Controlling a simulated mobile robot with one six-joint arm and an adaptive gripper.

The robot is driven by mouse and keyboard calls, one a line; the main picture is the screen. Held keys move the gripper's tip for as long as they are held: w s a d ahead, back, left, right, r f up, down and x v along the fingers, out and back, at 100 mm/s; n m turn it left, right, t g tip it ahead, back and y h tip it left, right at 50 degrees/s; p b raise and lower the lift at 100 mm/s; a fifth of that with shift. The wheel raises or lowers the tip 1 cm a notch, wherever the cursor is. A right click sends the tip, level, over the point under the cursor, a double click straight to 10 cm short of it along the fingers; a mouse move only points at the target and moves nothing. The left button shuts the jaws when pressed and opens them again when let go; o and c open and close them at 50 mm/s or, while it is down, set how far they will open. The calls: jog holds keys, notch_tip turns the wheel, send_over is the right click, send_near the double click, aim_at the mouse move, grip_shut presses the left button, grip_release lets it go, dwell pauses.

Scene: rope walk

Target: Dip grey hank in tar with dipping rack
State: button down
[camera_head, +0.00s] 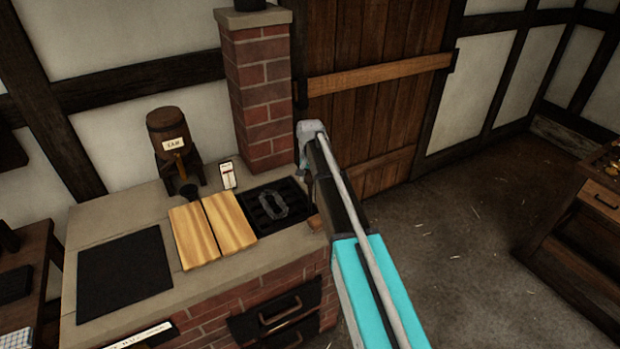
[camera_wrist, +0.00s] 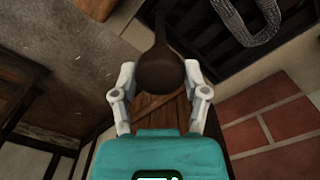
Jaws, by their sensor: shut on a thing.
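The grey hank (camera_head: 272,206) lies as a loop on the dark slatted rack (camera_head: 254,198) at the right end of the brick bench. Part of the hank (camera_wrist: 248,28) and the slats (camera_wrist: 215,45) also show at the upper right of the wrist view. My gripper (camera_wrist: 160,72) is shut on a dark brown, round-ended handle (camera_wrist: 160,65) beside the rack. I cannot see clearly where the handle joins the rack. In the head view my arm hides most of the gripper. A small barrel labelled TAR (camera_head: 172,132) stands at the back of the bench.
Two pale wooden boards (camera_head: 212,230) lie left of the rack, with a black plate (camera_head: 124,272) beyond them. A small white gauge (camera_head: 227,175) stands behind the boards. A brick pillar (camera_head: 262,95) rises behind the rack. The floor to the right is mostly clear.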

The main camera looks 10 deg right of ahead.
jog(key=shift+w+r, duration=0.1)
jog(key=shift+w, duration=0.1)
jog(key=shift+c, duration=0.6)
grip_release()
jog(key=shift+s+r, duration=0.1)
jog(key=shift+s, duration=0.05)
jog(key=shift+f, duration=0.2)
notch_tip(320, 180, down, 9)
jog(key=b, duration=0.9)
jog(key=shift+r, duration=0.2)
notch_tip(320, 180, up, 14)
jog(key=p, duration=1.3)
jog(key=shift+p, duration=0.4)
jog(key=shift+s, duration=0.2)
jog(key=s+f+n+b, duration=0.1)
jog(key=s+f+b, duration=0.2)
jog(key=s, duration=0.6)
jog(key=s+f+n+b, duration=0.2)
jog(key=s+f+b, duration=0.1)
jog(key=s, duration=0.7)
jog(key=s+f+n+b, duration=0.2)
jog(key=s+f+b, duration=0.1)
jog(key=s, duration=0.7)
jog(key=shift+s+f+b, duration=0.25)
jog(key=shift+f+b, duration=0.1)
jog(key=shift+f, duration=0.1)
jog(key=shift+d, duration=0.1)
